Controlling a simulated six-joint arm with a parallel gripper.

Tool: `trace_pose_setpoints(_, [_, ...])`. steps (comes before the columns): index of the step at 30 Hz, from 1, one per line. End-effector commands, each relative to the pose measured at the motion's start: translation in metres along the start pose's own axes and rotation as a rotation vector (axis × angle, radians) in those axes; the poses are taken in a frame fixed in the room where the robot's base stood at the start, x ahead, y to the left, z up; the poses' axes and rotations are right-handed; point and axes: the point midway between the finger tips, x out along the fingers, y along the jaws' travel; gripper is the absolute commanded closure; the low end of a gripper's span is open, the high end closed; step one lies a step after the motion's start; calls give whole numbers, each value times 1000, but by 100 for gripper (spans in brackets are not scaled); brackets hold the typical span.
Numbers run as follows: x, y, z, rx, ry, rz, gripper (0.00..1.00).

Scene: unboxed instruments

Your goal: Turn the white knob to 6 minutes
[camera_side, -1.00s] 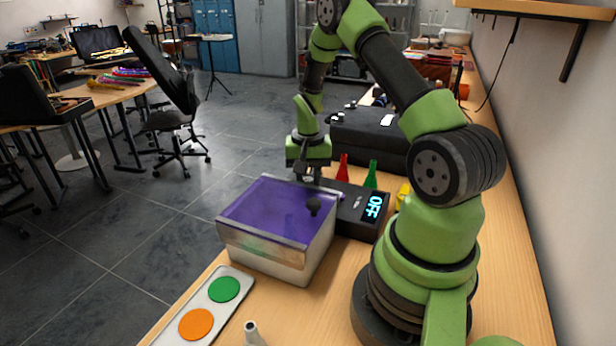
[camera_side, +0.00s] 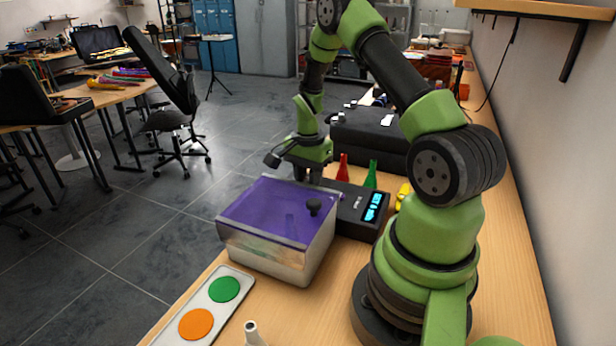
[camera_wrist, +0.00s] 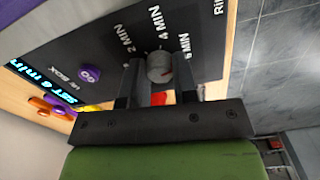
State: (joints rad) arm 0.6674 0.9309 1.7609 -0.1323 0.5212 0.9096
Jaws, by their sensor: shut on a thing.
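The white knob (camera_wrist: 160,67) is on the dark panel of a black timer unit (camera_side: 352,213). The display (camera_wrist: 38,84) reads "SET 4 min". My gripper (camera_wrist: 158,82) is shut on the knob, with one finger on each side. In the side view my gripper (camera_side: 309,176) reaches down behind the clear box, and the knob is hidden there.
A metal box with a purple-tinted clear lid (camera_side: 270,212) stands close in front of the gripper. A purple round button (camera_wrist: 89,74) sits on the panel. Red (camera_side: 343,168) and green (camera_side: 371,175) bottles stand behind the unit. A plate with green and orange discs (camera_side: 215,304) lies in front.

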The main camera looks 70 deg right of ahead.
Motion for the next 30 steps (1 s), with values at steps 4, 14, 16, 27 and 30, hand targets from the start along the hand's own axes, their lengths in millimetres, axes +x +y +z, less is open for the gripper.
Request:
trace_pose_setpoints(4, [-1, -1, -1, 9, 2, -3, 97])
trace_pose_setpoints(14, [-1, -1, -1, 8, 2, -3, 64])
trace_pose_setpoints(16, [-1, 0, -1, 8, 2, -2, 48])
trace_pose_setpoints(27, [-7, -1, 0, 7, 2, -3, 48])
trace_pose_setpoints(30, [-22, -1, -1, 7, 3, -5, 48])
